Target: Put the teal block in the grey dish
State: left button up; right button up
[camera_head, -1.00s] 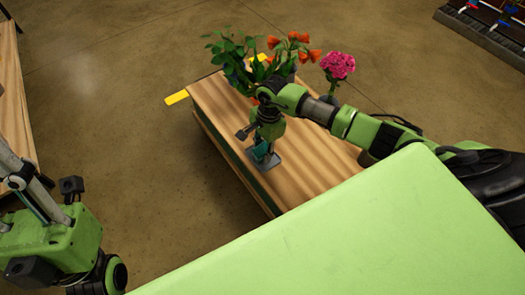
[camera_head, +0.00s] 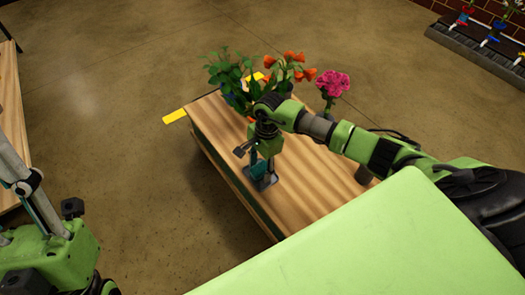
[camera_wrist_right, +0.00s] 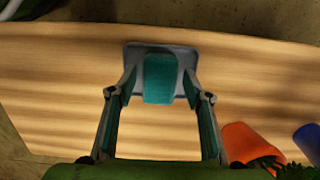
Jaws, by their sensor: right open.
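The teal block (camera_wrist_right: 160,78) sits on the grey dish (camera_wrist_right: 188,52) in the right wrist view, its near end overlapping the dish's near rim. The dish also shows on the wooden table in the head view (camera_head: 269,182), partly hidden by my right gripper (camera_head: 261,172). In the right wrist view my right gripper (camera_wrist_right: 160,84) is open, one finger on each side of the block, with gaps between. My left gripper is partly in view at the head view's left edge, away from the table; its opening is unclear.
A wooden table (camera_head: 318,165) bears leafy orange flowers (camera_head: 283,68) and a pink flower (camera_head: 332,83) at the back. In the right wrist view an orange pot (camera_wrist_right: 245,143) and a blue one (camera_wrist_right: 308,140) stand near the right finger. Another table edge (camera_head: 8,100) is at far left.

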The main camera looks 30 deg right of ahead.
aim_at(260, 167)
jog(key=r, duration=0.2)
jog(key=r+p, duration=0.1)
jog(key=r, duration=0.1)
jog(key=r+p, duration=0.1)
jog(key=shift+w+d+r, duration=0.1)
jog(key=shift+d+r, duration=0.25)
jog(key=shift+r, duration=0.05)
pick_arm(q)
jog(key=w+d+f+g+y+p, duration=0.1)
jog(key=w+d+f+g+y, duration=0.1)
jog(key=w+f+g, duration=0.7)
jog(key=w+f+y, duration=0.1)
jog(key=w+f, duration=0.2)
jog(key=w, duration=0.1)
jog(key=shift+f+g+y, duration=0.3)
pick_arm(e)
jog(key=r, duration=0.5)
jog(key=shift+d, duration=0.3)
jog(key=shift+a, duration=0.1)
